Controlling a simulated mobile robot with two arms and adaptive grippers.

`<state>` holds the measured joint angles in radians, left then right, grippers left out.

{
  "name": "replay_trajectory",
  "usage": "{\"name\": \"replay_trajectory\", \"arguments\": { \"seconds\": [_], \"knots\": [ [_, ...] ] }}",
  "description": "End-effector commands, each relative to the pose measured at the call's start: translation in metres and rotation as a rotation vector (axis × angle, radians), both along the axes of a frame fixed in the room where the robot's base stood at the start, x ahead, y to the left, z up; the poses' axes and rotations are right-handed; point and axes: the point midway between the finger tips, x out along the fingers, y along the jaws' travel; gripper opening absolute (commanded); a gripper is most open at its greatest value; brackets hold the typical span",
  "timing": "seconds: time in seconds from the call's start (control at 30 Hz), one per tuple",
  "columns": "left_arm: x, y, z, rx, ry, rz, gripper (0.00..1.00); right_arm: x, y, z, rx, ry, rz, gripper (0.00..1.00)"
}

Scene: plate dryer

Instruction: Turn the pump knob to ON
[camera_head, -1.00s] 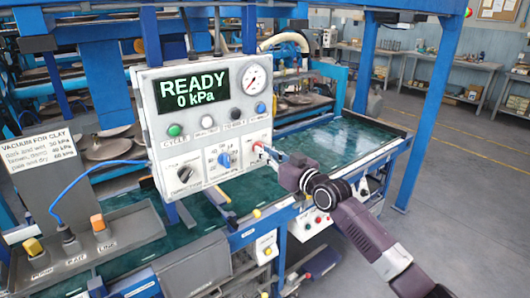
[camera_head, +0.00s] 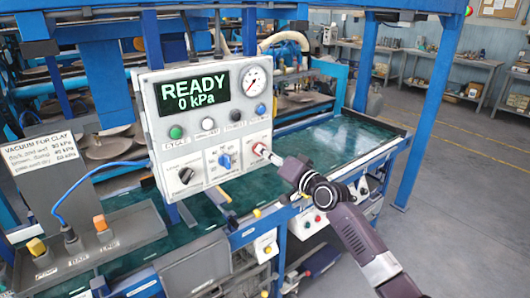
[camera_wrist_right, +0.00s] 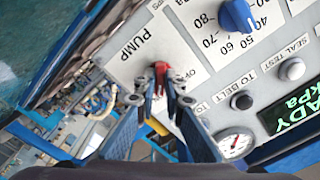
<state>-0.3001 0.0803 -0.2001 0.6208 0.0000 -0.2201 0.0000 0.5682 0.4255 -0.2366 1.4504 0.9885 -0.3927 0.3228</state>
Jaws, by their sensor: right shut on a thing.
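The red pump knob (camera_head: 259,148) is at the lower right of the white control panel (camera_head: 157,137). In the right wrist view the red knob (camera_wrist_right: 160,72) shows beside the printed word PUMP. My right gripper (camera_head: 266,154) reaches the panel from the right. Its two fingertips (camera_wrist_right: 161,100) are shut on the red knob, one on each side. The fingers partly hide the knob and the labels around it, so I cannot tell which mark it points to. My left gripper is not in view.
A blue dial (camera_head: 225,160) and a black knob (camera_head: 186,175) sit left of the pump knob. Above are several round buttons, a gauge (camera_head: 253,81) and a display (camera_head: 193,90) reading READY 0 kPa. Blue posts (camera_head: 425,110) stand right of the panel.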

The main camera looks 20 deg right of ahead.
Motion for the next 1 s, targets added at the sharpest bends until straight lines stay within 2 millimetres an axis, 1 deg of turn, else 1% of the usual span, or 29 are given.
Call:
{"name": "replay_trajectory", "arguments": {
  "seconds": [0.2,0.6,0.63,0.77,1.0],
  "knots": [
    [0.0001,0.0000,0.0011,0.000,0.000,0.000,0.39,0.0000,-0.0002,-0.0005,0.034,0.013,-0.001,0.00],
    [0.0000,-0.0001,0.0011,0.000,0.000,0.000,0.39,-0.0001,-0.0001,-0.0005,0.039,0.015,-0.001,0.00],
    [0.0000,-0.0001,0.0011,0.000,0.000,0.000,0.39,-0.0001,-0.0001,-0.0005,0.039,0.015,-0.001,0.11],
    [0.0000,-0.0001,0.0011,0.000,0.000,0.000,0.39,-0.0001,-0.0001,-0.0005,0.039,0.014,0.000,0.26],
    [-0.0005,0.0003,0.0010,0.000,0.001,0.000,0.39,-0.0001,-0.0001,-0.0002,0.037,0.013,0.000,0.27]
  ]
}}
